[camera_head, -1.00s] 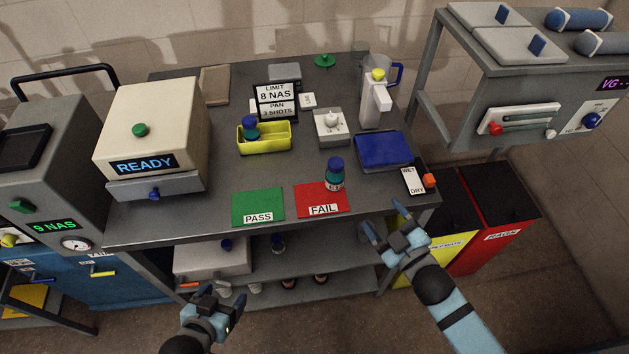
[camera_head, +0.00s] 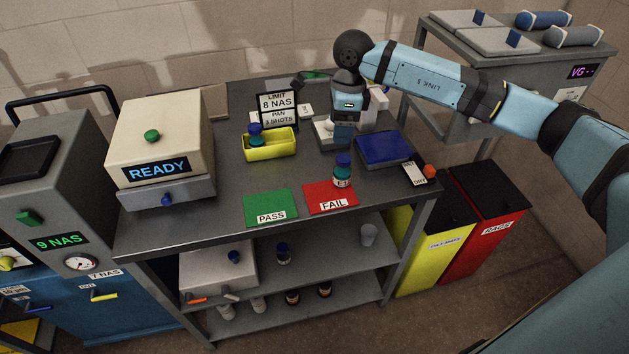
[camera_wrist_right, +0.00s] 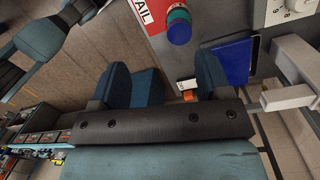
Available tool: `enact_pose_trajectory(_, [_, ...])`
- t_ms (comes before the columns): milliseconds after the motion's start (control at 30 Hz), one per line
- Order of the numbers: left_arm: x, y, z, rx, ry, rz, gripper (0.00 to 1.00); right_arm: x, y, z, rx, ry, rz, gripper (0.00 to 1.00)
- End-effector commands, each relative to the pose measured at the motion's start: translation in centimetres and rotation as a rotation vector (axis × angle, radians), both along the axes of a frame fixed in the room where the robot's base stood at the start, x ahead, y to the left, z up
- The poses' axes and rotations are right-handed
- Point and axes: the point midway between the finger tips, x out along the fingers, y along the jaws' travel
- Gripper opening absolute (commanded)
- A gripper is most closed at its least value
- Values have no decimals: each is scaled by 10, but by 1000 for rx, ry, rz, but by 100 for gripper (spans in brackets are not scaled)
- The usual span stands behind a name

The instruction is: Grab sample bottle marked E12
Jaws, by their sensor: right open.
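A small teal bottle (camera_head: 342,178) with a blue cap stands upright on the red FAIL mat (camera_head: 316,198). Its white label starts with "E1"; the rest is unreadable. The bottle also shows from above in the right wrist view (camera_wrist_right: 179,28). My right gripper (camera_head: 344,140) points down over the bench, behind and above the bottle's cap in the head view. It is open, and its two fingers (camera_wrist_right: 170,78) are empty and apart from the bottle. Another blue-capped bottle (camera_head: 255,136) stands in the yellow tray (camera_head: 270,151); its label is hidden. My left gripper does not show in the head view.
A green PASS mat (camera_head: 270,207) lies left of the red one. A blue pad (camera_head: 383,148) lies right of the bottle. A sign (camera_head: 277,107) stands behind the tray, and a white dial device (camera_head: 325,128) is partly hidden by my gripper. Bare bench lies left of the tray.

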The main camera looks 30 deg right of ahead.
Motion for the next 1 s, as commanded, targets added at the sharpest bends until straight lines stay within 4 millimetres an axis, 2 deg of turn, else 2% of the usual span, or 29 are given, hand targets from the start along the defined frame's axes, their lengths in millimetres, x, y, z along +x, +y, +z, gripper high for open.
enact_pose_trajectory(33, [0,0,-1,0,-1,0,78,4,-14,7,-51,-10,-6,71])
enact_pose_trajectory(167, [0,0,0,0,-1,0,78,7,-30,11,-116,-17,-15,71])
enact_pose_trajectory(267, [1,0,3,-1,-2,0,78,7,-31,-2,-120,-14,-15,71])
enact_pose_trajectory(500, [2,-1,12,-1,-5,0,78,6,-29,-49,-115,-14,-13,71])
enact_pose_trajectory(600, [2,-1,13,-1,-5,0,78,7,-29,-63,-116,-15,-14,71])
enact_pose_trajectory(833, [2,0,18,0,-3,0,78,6,-30,-79,-114,-15,-13,71])
enact_pose_trajectory(1000, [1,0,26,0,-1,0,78,5,-31,-105,-113,-14,-14,71])
